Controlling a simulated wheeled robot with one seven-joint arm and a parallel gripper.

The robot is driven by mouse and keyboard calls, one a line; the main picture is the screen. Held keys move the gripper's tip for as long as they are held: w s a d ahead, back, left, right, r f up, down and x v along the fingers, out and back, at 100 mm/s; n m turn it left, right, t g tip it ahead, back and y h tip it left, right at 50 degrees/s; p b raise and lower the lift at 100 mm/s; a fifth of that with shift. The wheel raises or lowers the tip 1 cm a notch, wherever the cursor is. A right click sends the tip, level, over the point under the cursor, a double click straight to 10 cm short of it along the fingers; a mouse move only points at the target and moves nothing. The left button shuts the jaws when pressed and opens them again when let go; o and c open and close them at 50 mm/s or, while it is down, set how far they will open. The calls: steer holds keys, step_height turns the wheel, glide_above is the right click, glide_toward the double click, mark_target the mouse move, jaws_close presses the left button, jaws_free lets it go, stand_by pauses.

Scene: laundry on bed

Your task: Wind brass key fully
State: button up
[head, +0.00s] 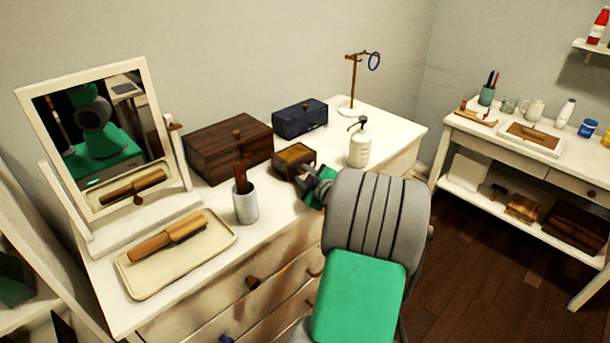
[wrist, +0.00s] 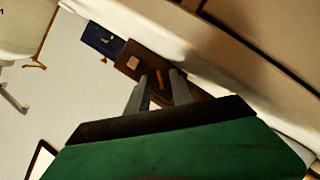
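A small dark wooden box (head: 308,156) with a yellowish-brown top sits on the white dresser in the head view. My gripper (head: 318,178) is at its near right side; its tips are small there. In the wrist view, my gripper (wrist: 159,76) has its two grey fingers apart, pointing at a brown wooden box (wrist: 134,61). A thin orange-brown piece, seemingly the brass key (wrist: 160,79), shows between the fingers, with gaps beside it. Contact with a finger is not visible. The key cannot be made out in the head view.
Behind stand a larger wooden box (head: 225,150) and a dark blue box (head: 299,118). A cup (head: 245,206) is left of my gripper; a pump bottle (head: 359,147) is close behind. A tray (head: 215,243) and mirror (head: 65,85) are farther left.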

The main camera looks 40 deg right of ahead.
jaws_close()
stand_by(0.3)
steer(key=shift+m, duration=0.3)
steer(key=shift+d+m+y+b, duration=0.15)
steer(key=shift+m+y+b, duration=0.35)
steer(key=shift+m+y, duration=0.4)
steer(key=m, duration=0.1)
steer(key=m+y, duration=0.1)
steer(key=shift+d+r+m+g, duration=0.1)
steer(key=shift+d+m+g, duration=0.05)
steer(key=shift+m+g, duration=0.15)
steer(key=m+y+p, duration=0.1)
steer(key=m+y, duration=0.1)
steer(key=m, duration=0.1)
steer(key=shift+d+y+p, duration=0.15)
steer(key=shift+y+p, duration=0.15)
steer(key=m+y+p, duration=0.2)
steer(key=m, duration=0.1)
steer(key=shift+d+m+y, duration=0.15)
steer(key=shift+m+y, duration=0.15)
steer(key=shift+m, duration=0.1)
